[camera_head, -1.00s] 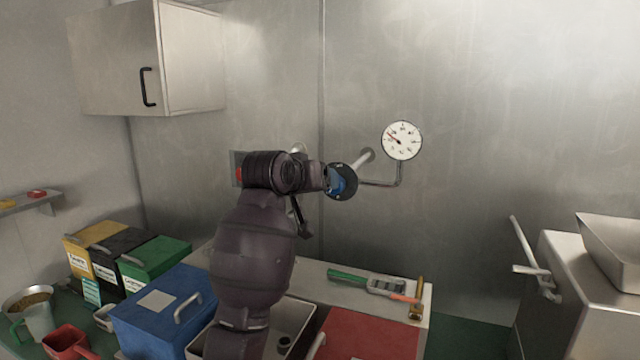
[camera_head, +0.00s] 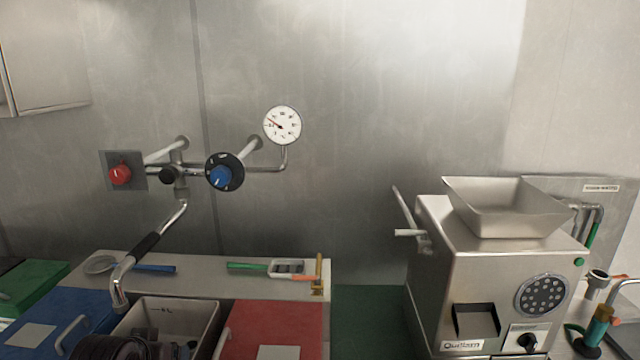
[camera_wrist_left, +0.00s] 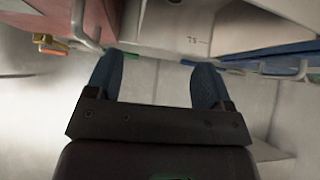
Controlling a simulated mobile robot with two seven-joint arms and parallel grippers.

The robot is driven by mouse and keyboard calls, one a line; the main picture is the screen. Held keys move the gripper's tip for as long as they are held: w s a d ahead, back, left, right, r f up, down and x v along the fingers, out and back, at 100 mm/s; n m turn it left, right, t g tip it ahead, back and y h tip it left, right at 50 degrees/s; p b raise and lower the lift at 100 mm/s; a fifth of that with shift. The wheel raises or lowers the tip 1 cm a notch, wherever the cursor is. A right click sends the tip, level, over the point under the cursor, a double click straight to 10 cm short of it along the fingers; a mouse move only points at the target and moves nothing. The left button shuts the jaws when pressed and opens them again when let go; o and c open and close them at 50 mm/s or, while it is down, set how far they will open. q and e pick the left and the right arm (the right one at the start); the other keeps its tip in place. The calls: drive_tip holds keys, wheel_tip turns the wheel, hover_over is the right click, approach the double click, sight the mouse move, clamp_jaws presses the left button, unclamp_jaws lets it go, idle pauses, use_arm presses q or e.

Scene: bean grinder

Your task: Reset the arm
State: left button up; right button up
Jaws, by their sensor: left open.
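My left gripper (camera_wrist_left: 156,80) shows in the left wrist view with its two blue-grey fingers spread apart and nothing between them. In the head view only a dark part of my left arm (camera_head: 110,348) shows at the bottom edge, in front of the grey bin; the gripper's fingers do not show there. My right arm and gripper are in neither view.
A blue valve knob (camera_head: 220,177), a red knob (camera_head: 119,175) and a gauge (camera_head: 282,125) are on the back wall. Below is a faucet (camera_head: 150,243) over a grey bin (camera_head: 190,308), beside blue (camera_head: 75,320) and red (camera_head: 275,325) boxes. A grinder (camera_head: 490,280) stands right.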

use_arm(q)
drive_tip(key=s+f+g, duration=0.3)
drive_tip(key=s+f, duration=0.2)
drive_tip(key=s, duration=0.8)
drive_tip(key=s+f+g, duration=0.2)
drive_tip(key=s+f, duration=0.3)
drive_tip(key=s, duration=0.9)
drive_tip(key=w+f+m+t+b, duration=0.1)
drive_tip(key=w+f+t, duration=0.7)
drive_tip(key=f, duration=0.3)
drive_tip(key=shift+d+f+m, duration=0.3)
drive_tip(key=shift+d+f, duration=0.05)
drive_tip(key=shift+d, duration=0.1)
